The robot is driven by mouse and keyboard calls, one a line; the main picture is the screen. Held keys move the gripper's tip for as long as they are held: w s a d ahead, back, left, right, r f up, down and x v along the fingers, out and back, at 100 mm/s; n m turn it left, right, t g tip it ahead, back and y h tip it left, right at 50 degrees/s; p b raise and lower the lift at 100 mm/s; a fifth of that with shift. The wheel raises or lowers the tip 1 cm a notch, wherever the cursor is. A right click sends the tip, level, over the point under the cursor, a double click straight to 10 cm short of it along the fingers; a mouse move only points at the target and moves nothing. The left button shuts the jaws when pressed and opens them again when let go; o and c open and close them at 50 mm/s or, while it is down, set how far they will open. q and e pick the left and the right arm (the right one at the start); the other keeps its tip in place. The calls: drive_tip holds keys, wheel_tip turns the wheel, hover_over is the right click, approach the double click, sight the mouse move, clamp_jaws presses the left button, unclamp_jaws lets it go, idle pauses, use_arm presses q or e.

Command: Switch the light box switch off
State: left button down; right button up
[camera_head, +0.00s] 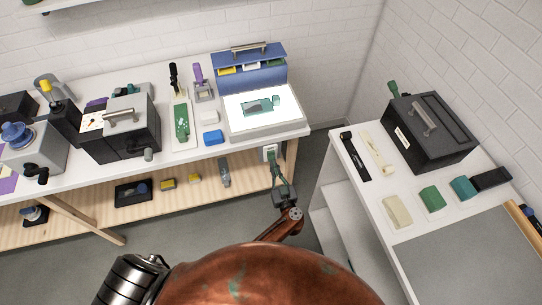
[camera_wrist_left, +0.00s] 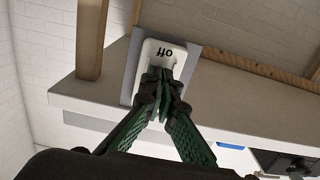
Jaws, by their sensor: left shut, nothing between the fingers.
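The light box (camera_head: 235,127) stands at the right end of the long bench, and its top glows bright white with a dark green-grey piece on it. The light box switch (camera_head: 266,149) is a small white unit on the bench's front, below the light box. In the left wrist view the switch (camera_wrist_left: 152,52) is a white rounded block on a grey plate, with the word "off" upside down. My left gripper (camera_head: 272,160) is shut and empty, its fingertips (camera_wrist_left: 163,88) at the switch and covering part of it. I cannot tell whether they touch. My right gripper is not in view.
A blue case (camera_head: 250,75) stands behind the light box. The bench edge and a wooden leg (camera_head: 291,157) are close to my left gripper. A lower shelf (camera_head: 200,200) holds small items. A second table with a black box (camera_head: 428,130) stands to the right, across a floor gap.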

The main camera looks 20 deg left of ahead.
use_arm(q)
drive_tip(key=shift+w+a, duration=0.2)
drive_tip(key=shift+w, duration=0.15)
idle(0.7)
drive_tip(key=shift+p+v, duration=1.2)
drive_tip(key=shift+v, duration=1.3)
